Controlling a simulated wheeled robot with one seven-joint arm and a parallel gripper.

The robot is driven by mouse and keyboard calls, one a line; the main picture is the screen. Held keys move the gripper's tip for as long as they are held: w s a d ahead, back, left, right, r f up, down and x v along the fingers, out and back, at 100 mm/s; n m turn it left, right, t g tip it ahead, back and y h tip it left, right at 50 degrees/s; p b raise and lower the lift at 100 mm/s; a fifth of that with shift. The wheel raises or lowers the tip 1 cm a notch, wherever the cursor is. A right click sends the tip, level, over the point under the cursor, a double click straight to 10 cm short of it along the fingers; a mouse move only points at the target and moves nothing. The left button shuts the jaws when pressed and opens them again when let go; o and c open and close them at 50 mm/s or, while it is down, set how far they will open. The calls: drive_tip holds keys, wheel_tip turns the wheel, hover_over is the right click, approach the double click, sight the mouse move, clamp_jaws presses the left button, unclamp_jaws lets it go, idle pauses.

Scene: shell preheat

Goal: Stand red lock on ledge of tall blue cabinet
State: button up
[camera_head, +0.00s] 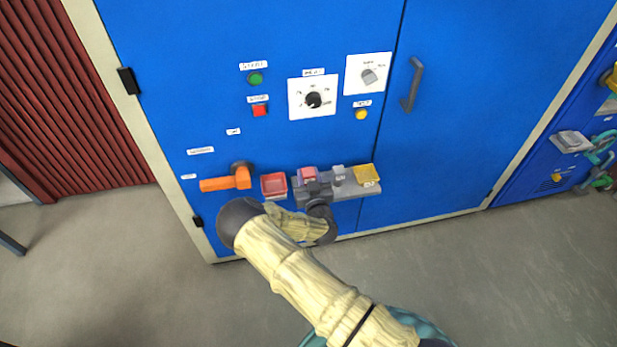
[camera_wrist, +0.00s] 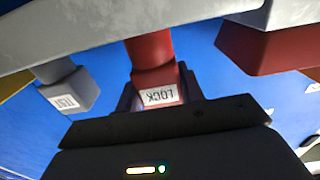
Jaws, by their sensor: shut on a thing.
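The red lock (camera_head: 308,173) is at the grey ledge (camera_head: 372,190) on the front of the tall blue cabinet (camera_head: 300,35). My gripper (camera_head: 313,187) is shut on the lock from the front. In the wrist view the lock (camera_wrist: 152,76), with its white LOCK label, sits between the dark fingers (camera_wrist: 158,97). The label appears upside down there. The grey ledge (camera_wrist: 85,42) crosses the top of the wrist view, close to the lock. I cannot tell whether the lock touches it. The fingers hide part of the lock.
A grey TEST piece (camera_head: 338,175) and a yellow tray (camera_head: 366,174) are to the right of the lock. A red tray (camera_head: 274,185) and an orange handle (camera_head: 226,181) are to its left. Knobs and buttons are above. The floor (camera_head: 110,270) at left is clear.

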drive_tip(key=shift+f, duration=0.2)
drive_tip(key=shift+f, duration=0.2)
drive_tip(key=o, duration=1)
drive_tip(key=shift+r, duration=0.1)
drive_tip(key=shift+r, duration=0.1)
drive_tip(key=v, duration=1.2)
